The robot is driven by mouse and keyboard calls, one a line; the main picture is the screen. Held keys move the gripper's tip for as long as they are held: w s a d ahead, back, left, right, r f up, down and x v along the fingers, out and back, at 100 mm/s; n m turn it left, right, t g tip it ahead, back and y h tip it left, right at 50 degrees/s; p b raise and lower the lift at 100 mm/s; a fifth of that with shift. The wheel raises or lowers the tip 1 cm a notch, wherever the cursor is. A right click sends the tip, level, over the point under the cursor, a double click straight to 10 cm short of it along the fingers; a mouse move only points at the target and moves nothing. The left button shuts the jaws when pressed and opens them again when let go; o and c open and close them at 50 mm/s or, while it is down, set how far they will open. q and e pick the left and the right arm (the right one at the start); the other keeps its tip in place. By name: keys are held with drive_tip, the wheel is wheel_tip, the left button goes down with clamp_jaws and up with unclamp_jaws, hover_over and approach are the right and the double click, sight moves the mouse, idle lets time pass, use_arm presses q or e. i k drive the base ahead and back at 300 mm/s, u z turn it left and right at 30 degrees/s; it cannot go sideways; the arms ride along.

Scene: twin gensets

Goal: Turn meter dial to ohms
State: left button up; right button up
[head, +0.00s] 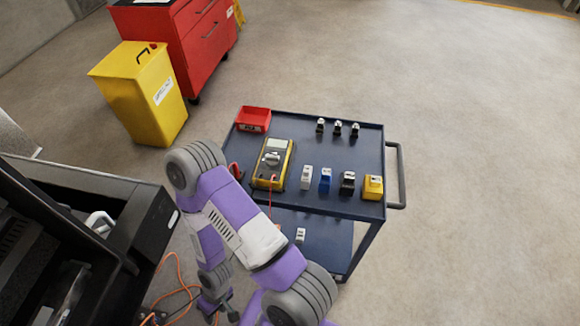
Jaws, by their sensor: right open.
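The meter (264,178) is yellow with a grey face and lies on the blue cart top, near its left edge. Its pale dial (272,158) sits mid-face below the screen; the setting it points to is too small to read. Red leads show beside and below the meter. My right arm bends across the front left of the cart, and my right gripper (224,312) hangs low at the bottom of the view, below and left of the meter and well apart from it. It is open and looks empty. My left gripper is not in view.
The cart (315,150) also carries a red bin (254,119), several small blocks along the front and small dark items behind. A black genset cabinet (80,220) stands at left, with orange cables on the floor. A yellow bin (140,95) and red cabinet (190,40) stand behind. Right floor is clear.

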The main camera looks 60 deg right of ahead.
sight(271, 161)
drive_tip(key=z, duration=1.95)
drive_tip(key=k, duration=0.5)
drive_tip(key=u, duration=0.85)
drive_tip(key=i, duration=0.7)
drive_tip(key=z, duration=0.05)
